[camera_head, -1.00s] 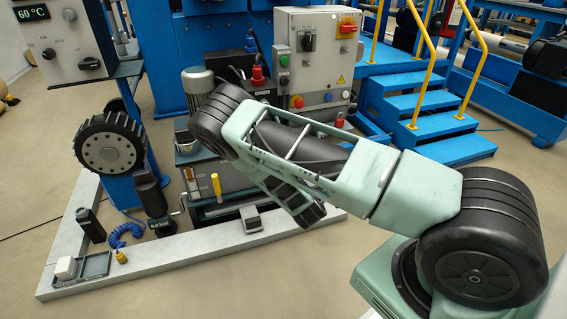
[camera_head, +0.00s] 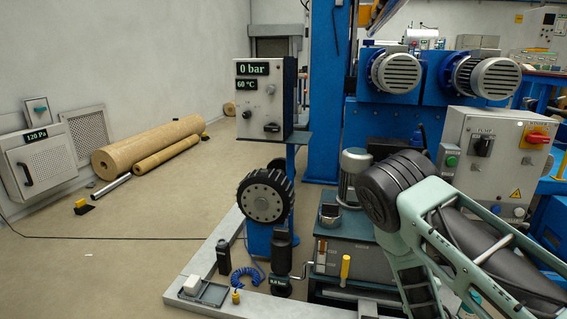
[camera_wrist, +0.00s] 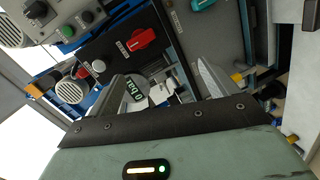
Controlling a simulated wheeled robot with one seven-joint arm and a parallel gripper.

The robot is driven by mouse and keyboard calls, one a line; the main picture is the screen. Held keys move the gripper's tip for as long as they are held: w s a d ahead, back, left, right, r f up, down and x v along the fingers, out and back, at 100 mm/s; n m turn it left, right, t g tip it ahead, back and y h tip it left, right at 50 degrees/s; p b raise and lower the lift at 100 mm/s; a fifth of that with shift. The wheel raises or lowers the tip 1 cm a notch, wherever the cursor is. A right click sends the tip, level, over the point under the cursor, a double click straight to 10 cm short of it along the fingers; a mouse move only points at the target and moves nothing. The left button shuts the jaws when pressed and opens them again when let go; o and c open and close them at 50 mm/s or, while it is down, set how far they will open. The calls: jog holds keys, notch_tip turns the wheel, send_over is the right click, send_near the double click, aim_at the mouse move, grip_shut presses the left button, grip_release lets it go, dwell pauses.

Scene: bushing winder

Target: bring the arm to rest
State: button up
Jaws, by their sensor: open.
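My arm (camera_head: 470,235), pale green with black joints, is folded at the lower right of the head view, in front of the blue machine. My gripper (camera_wrist: 168,85) shows in the wrist view, with its two grey fingers apart. I see nothing held between them. A small display with green digits shows past the left finger. The gripper's end is not clearly visible in the head view.
A grey switch box (camera_head: 492,150) stands behind my arm. A gauge box (camera_head: 265,98) reads 0 bar and 60 °C above a black handwheel (camera_head: 265,197). A hand pump (camera_head: 282,262) and a small tray (camera_head: 203,293) stand on the pale frame.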

jog(key=s+a+r+m+g+y, duration=0.2)
jog(key=s+a+r+g, duration=0.15)
jog(key=a, duration=0.45)
jog(key=s+a+r+m+g+y, duration=0.1)
jog(key=s+a+r+g+y, duration=0.25)
jog(key=a, duration=0.45)
jog(key=s+a+r+m+g+y, duration=0.2)
jog(key=s+a+r, duration=0.2)
jog(key=a, duration=0.4)
jog(key=s+r+g+h, duration=0.15)
jog(key=s+r, duration=0.25)
jog(key=s, duration=0.4)
jog(key=s+r+n+g+y, duration=0.15)
jog(key=s+r, duration=0.25)
jog(key=s, duration=0.4)
jog(key=s+r+g+h, duration=0.25)
jog(key=s+r, duration=0.25)
jog(key=s, duration=0.3)
notch_tip(320, 180, up, 35)
jog(key=y+p, duration=0.1)
jog(key=p, duration=3.5)
jog(key=shift+w+a+p, duration=0.2)
jog(key=shift+w+p, duration=0.1)
jog(key=shift+w, duration=0.05)
